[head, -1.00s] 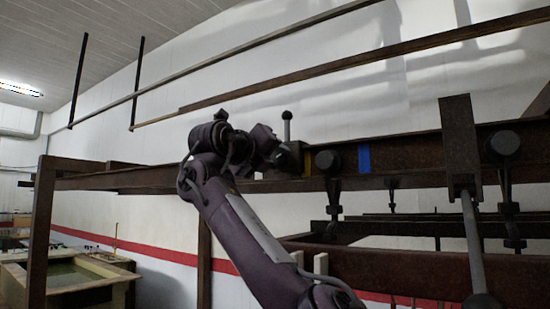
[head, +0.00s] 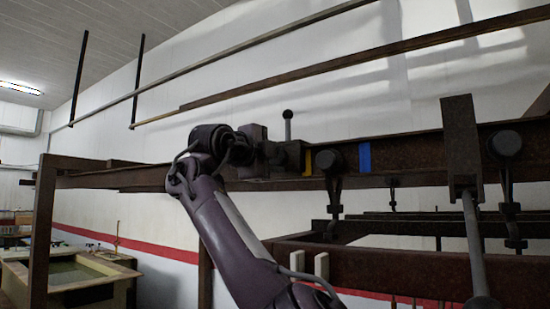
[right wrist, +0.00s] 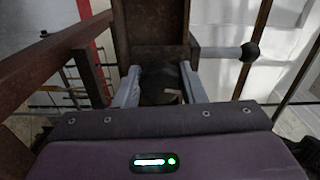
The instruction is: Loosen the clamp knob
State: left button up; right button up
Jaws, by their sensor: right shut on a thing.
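My right gripper (head: 284,153) is at the rail (head: 405,155) in the head view, up against a clamp with an upright ball-ended lever (head: 288,126). In the right wrist view the two grey fingers of the gripper (right wrist: 160,84) are shut on a dark, rounded piece, which looks like the clamp knob (right wrist: 158,92). The same lever (right wrist: 222,53) sticks out to the right there, ending in a black ball. The knob is hidden behind the gripper in the head view. My left gripper is not in view.
A yellow mark (head: 308,161) and a blue mark (head: 365,158) are on the rail. Dark round-headed hangers (head: 329,161) (head: 505,144) are to the right. A post with a grey rod (head: 461,150) stands before the rail. A tank (head: 70,290) stands at lower left.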

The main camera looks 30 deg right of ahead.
jog(key=n, duration=0.6)
jog(key=shift+f+n, duration=0.3)
jog(key=n, duration=0.6)
jog(key=shift+s+d+f+b, duration=0.1)
jog(key=shift+f+b, duration=0.05)
jog(key=shift+b, duration=0.25)
jog(key=o, duration=1)
jog(key=b+v, duration=0.1)
jog(key=v, duration=0.7)
